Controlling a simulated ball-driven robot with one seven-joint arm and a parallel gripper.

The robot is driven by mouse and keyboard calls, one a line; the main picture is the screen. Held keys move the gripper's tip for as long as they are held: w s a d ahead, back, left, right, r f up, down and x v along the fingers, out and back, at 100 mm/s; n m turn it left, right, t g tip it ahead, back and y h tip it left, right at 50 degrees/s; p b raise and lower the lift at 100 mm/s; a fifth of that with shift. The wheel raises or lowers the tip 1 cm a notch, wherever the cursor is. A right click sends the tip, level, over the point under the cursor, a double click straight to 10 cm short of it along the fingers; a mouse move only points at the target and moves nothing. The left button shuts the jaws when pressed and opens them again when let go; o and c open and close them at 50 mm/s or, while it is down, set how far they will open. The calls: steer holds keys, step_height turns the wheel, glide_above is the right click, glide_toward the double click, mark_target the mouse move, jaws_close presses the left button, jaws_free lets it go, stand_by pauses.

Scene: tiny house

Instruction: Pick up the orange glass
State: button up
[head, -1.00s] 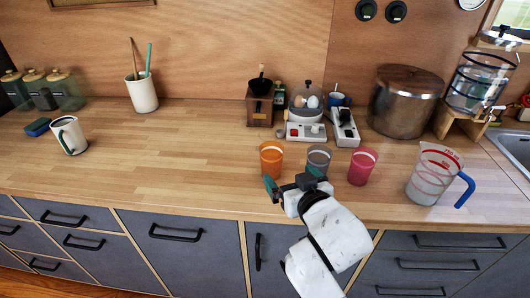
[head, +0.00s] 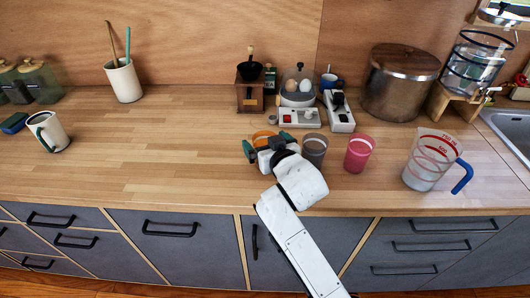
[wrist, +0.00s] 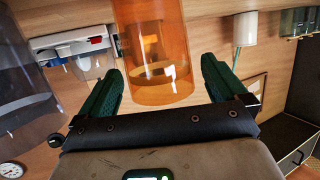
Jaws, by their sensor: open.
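The orange glass (wrist: 153,50) stands between the two green fingers of my gripper (wrist: 165,85) in the wrist view, with a gap to the finger on each side. In the head view, only the upper part of the orange glass (head: 263,138) shows behind my gripper (head: 266,151); the rest is hidden. My gripper is open at the front of the wooden counter. A grey glass (head: 314,150) stands just to the right of my gripper.
A pink glass (head: 358,153) and a measuring jug (head: 428,162) with a blue handle stand further right. A coffee grinder (head: 250,95), an egg cooker (head: 298,88) and a large pot (head: 399,84) stand behind.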

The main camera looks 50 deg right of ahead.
steer(key=shift+x, duration=1.3)
steer(key=shift+c, duration=0.3)
steer(key=c, duration=1)
steer(key=shift+c, duration=0.4)
steer(key=shift+r, duration=0.2)
